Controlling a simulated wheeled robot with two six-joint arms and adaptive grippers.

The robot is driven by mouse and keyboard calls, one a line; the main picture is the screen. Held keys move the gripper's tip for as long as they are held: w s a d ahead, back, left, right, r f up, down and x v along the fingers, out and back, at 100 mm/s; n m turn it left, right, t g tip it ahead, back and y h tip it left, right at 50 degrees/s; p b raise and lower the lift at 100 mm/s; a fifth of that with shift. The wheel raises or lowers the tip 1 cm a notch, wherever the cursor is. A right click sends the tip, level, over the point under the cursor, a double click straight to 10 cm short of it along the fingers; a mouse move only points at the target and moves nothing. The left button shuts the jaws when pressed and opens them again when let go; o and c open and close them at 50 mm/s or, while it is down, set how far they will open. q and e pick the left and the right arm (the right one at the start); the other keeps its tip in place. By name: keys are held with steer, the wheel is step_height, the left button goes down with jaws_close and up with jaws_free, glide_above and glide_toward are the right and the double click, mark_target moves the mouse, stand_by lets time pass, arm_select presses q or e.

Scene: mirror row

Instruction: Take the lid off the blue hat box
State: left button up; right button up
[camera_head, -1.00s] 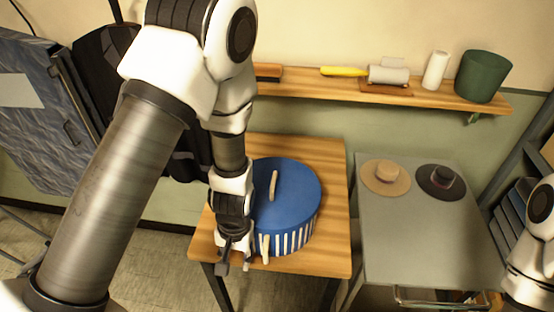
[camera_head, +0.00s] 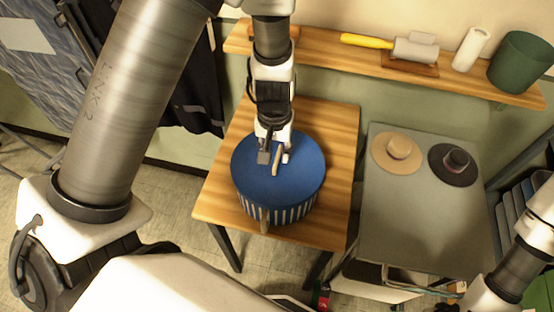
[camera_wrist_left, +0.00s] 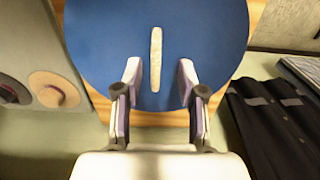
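The blue hat box (camera_head: 284,212) is round with white stripes on its side and stands on a wooden table. Its plain blue lid (camera_head: 305,172) is on the box, with a pale bar handle (camera_head: 277,164) across its middle. In the left wrist view the handle (camera_wrist_left: 155,62) shows between and ahead of the fingertips. I cannot tell whether they touch the lid. My right gripper is out of view.
The wooden table (camera_head: 340,130) has bare room around the box. A grey table (camera_head: 400,230) to the right holds a tan hat (camera_head: 398,148) and a black hat (camera_head: 456,162). A wall shelf (camera_head: 330,62) behind carries a yellow-handled roller, a white roll and a green bin (camera_head: 520,62).

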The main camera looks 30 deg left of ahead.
mark_target(278, 155)
arm_select(q)
steer(key=f, duration=0.1)
steer(key=w+f, duration=0.1)
steer(key=f, duration=0.2)
steer(key=shift+w+d, duration=0.15)
steer(key=shift+w, duration=0.2)
steer(key=shift+s+r, duration=0.15)
steer(key=shift+s, duration=0.05)
steer(key=shift+c, duration=0.5)
steer(key=shift+s+r, duration=0.1)
steer(key=shift+s, duration=0.15)
jaws_close()
steer(key=shift+w, duration=0.1)
